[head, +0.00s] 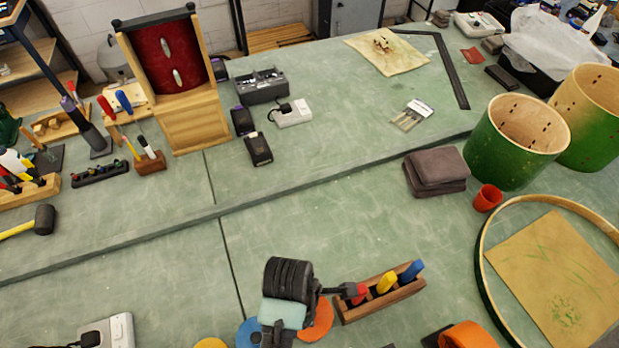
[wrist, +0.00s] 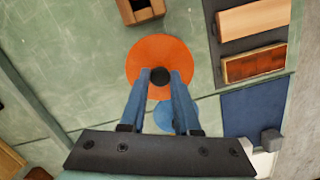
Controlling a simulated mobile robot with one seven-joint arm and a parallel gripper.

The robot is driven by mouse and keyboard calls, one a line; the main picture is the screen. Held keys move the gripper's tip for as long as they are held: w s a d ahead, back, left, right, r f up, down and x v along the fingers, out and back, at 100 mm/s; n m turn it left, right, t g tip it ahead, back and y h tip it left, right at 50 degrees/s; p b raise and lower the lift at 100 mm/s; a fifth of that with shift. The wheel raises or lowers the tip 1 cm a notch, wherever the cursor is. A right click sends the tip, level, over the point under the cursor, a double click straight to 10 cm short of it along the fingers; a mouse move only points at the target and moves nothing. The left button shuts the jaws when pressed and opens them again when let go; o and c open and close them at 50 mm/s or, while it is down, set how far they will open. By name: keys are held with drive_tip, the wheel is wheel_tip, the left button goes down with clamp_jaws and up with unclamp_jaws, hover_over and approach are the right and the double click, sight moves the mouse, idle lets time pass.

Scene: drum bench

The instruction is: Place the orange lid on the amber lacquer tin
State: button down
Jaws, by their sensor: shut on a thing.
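The orange lid (head: 319,322) is a flat round disc, partly hidden behind my gripper (head: 292,325) in the head view. In the wrist view the orange lid (wrist: 160,50) has a dark round knob at its centre. The two blue fingers of my gripper (wrist: 160,78) are shut on this knob. I cannot tell how high the lid is above the bench. A blue disc (head: 248,334) is left of it, and it also shows between the fingers in the wrist view (wrist: 164,115). I cannot make out the amber lacquer tin in either view.
A wooden rack (head: 382,303) with red, yellow and blue handles stands close right of the lid. A yellow disc (head: 211,344) and an orange object (head: 467,336) are cut off at the bottom edge. A large hoop (head: 482,262) lies right.

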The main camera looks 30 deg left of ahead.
drive_tip(key=shift+f, duration=2.1)
drive_tip(key=c, duration=0.6)
unclamp_jaws()
drive_tip(key=shift+f, duration=0.1)
drive_tip(key=shift+c, duration=0.2)
wheel_tip(320, 180, up, 12)
drive_tip(key=a, duration=0.1)
drive_tip(key=shift+s+a, duration=0.15)
drive_tip(key=shift+s, duration=0.25)
